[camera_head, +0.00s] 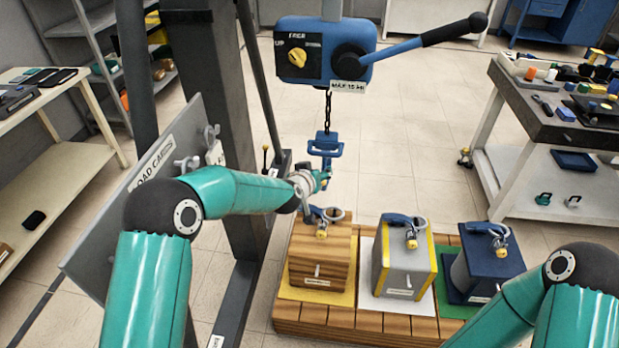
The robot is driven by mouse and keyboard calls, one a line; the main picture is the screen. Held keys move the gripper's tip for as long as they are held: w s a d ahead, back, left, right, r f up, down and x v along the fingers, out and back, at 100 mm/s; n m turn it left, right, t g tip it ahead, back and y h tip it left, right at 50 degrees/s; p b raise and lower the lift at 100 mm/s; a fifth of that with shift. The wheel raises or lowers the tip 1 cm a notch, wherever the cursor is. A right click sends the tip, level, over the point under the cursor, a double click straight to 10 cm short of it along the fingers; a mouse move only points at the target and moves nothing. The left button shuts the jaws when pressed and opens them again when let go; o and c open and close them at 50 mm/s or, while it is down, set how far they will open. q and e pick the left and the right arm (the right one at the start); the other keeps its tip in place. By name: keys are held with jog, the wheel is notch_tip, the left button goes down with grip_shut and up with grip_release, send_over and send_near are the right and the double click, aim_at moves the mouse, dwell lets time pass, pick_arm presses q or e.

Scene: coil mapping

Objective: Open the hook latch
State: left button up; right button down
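A blue hook block (326,145) hangs on a short dark chain (328,108) below the blue lever hoist (325,50). Its latch is too small to make out clearly. My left arm reaches in from the left, and its gripper (318,181) is just below the hook block, close to its lower end. I cannot tell whether it touches the hook or whether its fingers are open or shut. My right arm shows at the bottom right, and its gripper is out of view.
Wooden (320,254), grey (403,262) and dark blue (484,268) blocks with shackles on top stand on a wooden pallet (340,325). A load card board (140,200) and dark post (212,90) flank my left arm. A cluttered workbench (545,125) stands right.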

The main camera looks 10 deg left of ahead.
pick_arm(q)
jog(key=v, duration=0.7)
dwell(0.4)
